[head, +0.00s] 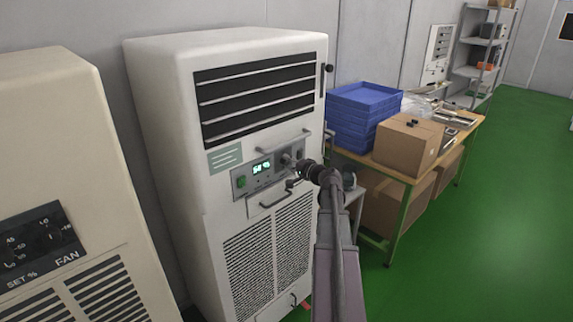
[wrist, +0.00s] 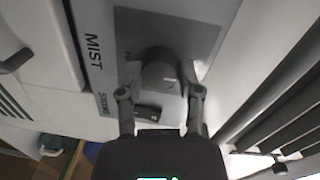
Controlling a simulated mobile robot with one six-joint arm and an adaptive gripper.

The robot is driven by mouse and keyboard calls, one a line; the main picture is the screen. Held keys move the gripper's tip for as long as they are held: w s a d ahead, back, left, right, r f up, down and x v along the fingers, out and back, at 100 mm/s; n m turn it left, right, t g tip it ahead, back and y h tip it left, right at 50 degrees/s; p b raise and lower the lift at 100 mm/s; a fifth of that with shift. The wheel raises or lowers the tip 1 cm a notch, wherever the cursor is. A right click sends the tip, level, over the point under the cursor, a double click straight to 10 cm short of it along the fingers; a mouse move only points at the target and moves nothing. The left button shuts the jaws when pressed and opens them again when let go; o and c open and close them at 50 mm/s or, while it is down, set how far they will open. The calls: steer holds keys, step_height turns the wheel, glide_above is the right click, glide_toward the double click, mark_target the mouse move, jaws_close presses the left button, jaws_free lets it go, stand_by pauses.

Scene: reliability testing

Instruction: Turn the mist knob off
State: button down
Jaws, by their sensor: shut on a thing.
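The mist knob (wrist: 158,68) is a round grey knob on a grey panel marked MIST, in the upper middle of the wrist view. My gripper (wrist: 160,84) has one finger on each side of the knob and is shut on it. In the head view, my gripper (head: 291,171) reaches the control panel (head: 240,184) of the tall white unit (head: 165,110). The panel has a green lit display (head: 262,167). The knob's pointer setting is too unclear to read.
A beige cabinet (head: 90,110) with a FAN panel stands at the left. Handles (head: 284,141) stick out above and below the control panel. To the right is a table with blue trays (head: 350,115) and a cardboard box (head: 405,143). Green floor (head: 500,230) lies clear at the right.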

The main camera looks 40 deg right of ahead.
steer(key=shift+d, duration=0.1)
steer(key=shift+c, duration=1.3)
jaws_free()
